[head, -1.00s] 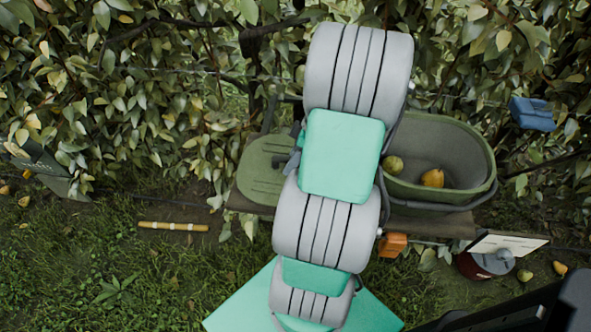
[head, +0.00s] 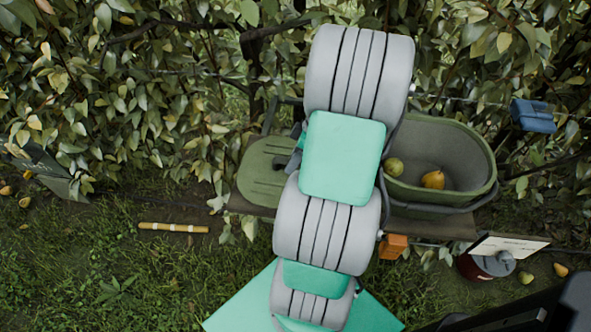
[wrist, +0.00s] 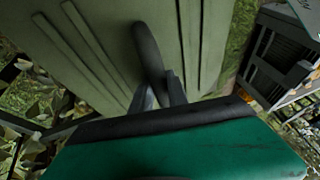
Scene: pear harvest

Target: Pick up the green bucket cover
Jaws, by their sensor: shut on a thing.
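The green bucket cover (head: 263,172) shows at the left of my arm in the head view, at the left end of the wooden shelf. It is flat with raised ribs, and my arm hides its right part. In the wrist view the cover (wrist: 92,50) fills the upper left, with a dark curved handle (wrist: 147,48) on it. My gripper (wrist: 160,90) is shut on that handle. In the head view my gripper is mostly hidden behind my arm. I cannot tell whether the cover touches the shelf.
The open green bucket (head: 478,180) holds pears, right of my arm on the shelf (head: 425,224). An orange block (head: 392,246) and a dark red pot (head: 487,264) are near its front. A blue pouch (head: 533,115) hangs at upper right. A yellow stick (head: 173,227) lies on grass. Hedge stands behind.

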